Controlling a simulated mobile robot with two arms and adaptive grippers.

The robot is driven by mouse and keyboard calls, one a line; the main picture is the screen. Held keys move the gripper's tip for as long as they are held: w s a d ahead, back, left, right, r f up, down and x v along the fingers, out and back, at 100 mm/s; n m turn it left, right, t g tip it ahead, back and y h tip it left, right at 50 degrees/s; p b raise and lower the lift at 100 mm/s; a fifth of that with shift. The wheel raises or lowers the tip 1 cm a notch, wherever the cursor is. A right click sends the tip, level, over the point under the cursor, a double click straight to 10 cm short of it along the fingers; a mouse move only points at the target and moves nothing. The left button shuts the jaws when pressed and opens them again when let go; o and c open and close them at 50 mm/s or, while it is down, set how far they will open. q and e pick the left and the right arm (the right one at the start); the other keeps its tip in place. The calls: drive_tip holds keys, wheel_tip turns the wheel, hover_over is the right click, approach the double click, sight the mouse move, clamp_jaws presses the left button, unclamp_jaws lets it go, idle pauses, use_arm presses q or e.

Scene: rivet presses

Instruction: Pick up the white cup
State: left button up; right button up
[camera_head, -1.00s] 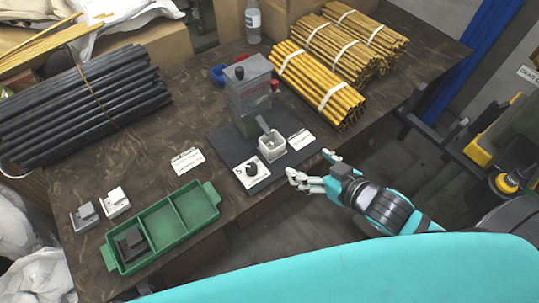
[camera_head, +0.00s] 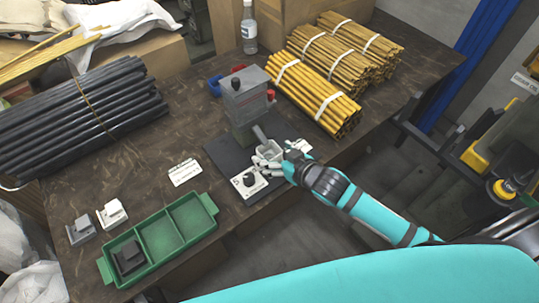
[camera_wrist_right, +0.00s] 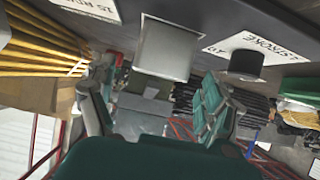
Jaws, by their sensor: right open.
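The white cup (camera_head: 269,147) is a small, square, open-topped piece on the dark base of the rivet press (camera_head: 243,97). My right gripper (camera_head: 276,156) is at its near right side and hides part of it in the head view. In the right wrist view the cup (camera_wrist_right: 163,50) shows ahead, between the two spread fingers of the open gripper (camera_wrist_right: 155,78). I cannot tell whether a finger touches it. The left gripper is not in view.
A black knob on a white plate (camera_head: 249,181) is left of the gripper. Yellow rod bundles (camera_head: 318,92) lie behind right, black rods (camera_head: 80,110) at left.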

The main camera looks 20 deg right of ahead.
sight(264, 148)
drive_tip(key=x, duration=0.3)
drive_tip(key=shift+w, duration=0.15)
drive_tip(key=shift+c, duration=0.4)
drive_tip(key=c, duration=1.2)
drive_tip(key=shift+o, duration=0.2)
drive_tip(key=shift+r, duration=0.1)
